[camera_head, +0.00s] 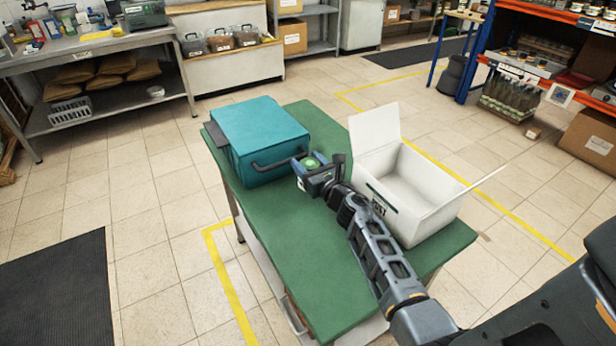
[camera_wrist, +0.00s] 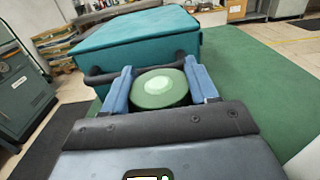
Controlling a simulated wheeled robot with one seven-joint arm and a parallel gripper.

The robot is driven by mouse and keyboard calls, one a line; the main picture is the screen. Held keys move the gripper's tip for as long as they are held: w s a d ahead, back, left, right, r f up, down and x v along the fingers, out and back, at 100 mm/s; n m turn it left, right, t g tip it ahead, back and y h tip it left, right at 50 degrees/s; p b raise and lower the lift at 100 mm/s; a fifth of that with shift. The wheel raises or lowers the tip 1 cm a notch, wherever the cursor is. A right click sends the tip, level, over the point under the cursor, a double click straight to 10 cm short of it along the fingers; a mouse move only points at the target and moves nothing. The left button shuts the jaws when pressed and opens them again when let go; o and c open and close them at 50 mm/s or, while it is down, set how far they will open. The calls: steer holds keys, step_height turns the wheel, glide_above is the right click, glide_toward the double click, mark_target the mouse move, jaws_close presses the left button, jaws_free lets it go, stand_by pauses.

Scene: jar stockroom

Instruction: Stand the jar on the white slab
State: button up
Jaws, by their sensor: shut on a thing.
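The jar shows from above as a round green lid with a pale green centre in the wrist view (camera_wrist: 161,86). My gripper (camera_head: 317,170) is shut on the jar (camera_head: 313,161), with one blue finger on each side of it. The gripper is over the green table, close to the front of the teal box and left of the white box. The jar's lower part is hidden, so I cannot tell its height above the table. I see no white slab in either view.
The teal box (camera_head: 261,136) with a dark handle stands at the table's far left. An open white box (camera_head: 390,187) with raised flaps stands at the right. The green table (camera_head: 285,262) is bare in its near part. Shelves (camera_head: 540,60) stand behind.

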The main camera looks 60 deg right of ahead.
steer(key=shift+f+b, duration=0.65)
steer(key=shift+f, duration=0.85)
steer(key=shift+f, duration=0.15)
steer(key=o, duration=1.2)
steer(key=shift+o, duration=0.2)
steer(key=shift+r, duration=0.25)
steer(key=v, duration=1)
steer(key=shift+s+a+f, duration=0.1)
steer(key=shift+s+f, duration=0.05)
steer(key=shift+f, duration=0.05)
steer(key=shift+b+v, duration=0.35)
steer(key=shift+v, duration=0.55)
